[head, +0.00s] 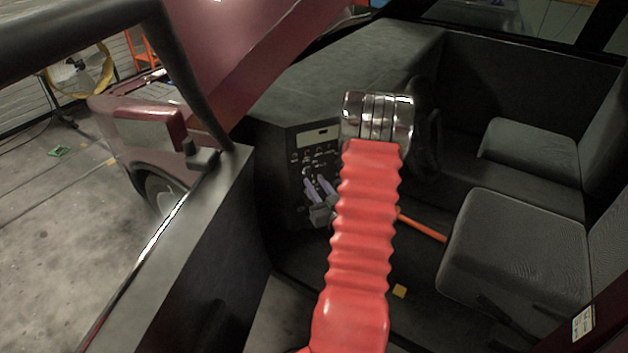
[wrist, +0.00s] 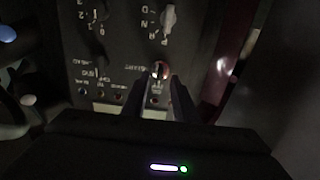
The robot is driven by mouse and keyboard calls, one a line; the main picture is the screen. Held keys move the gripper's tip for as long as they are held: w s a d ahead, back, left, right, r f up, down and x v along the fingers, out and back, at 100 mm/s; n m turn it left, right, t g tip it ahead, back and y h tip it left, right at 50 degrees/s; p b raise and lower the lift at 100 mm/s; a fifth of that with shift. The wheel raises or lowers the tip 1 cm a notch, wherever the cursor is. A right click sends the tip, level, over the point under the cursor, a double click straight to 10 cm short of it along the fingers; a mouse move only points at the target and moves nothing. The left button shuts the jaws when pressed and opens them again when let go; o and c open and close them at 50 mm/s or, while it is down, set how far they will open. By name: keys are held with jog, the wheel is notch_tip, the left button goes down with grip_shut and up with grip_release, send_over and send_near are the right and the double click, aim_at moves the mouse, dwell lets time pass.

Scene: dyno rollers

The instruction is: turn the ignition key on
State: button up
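The ignition switch with its key (wrist: 160,70) shows in the wrist view as a small round silver and reddish piece on the dark panel (wrist: 118,45), with upside-down lettering beside it. My gripper (wrist: 161,82) has its two dark fingers pointing at the panel, one on each side of the switch, with a gap between them. I cannot tell whether either finger touches the key. In the head view my gripper (head: 318,180) is in front of the lower dashboard panel (head: 318,147), its pale fingers a little apart. The key itself cannot be made out there.
A pale selector lever (wrist: 168,18) with gear letters is close to the switch. Grey seats (head: 515,250) fill the cab's right side. The door frame (head: 195,245) stands at left.

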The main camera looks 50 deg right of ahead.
aim_at(310, 173)
jog(key=shift+x, duration=1.2)
jog(key=shift+c, duration=0.4)
grip_shut()
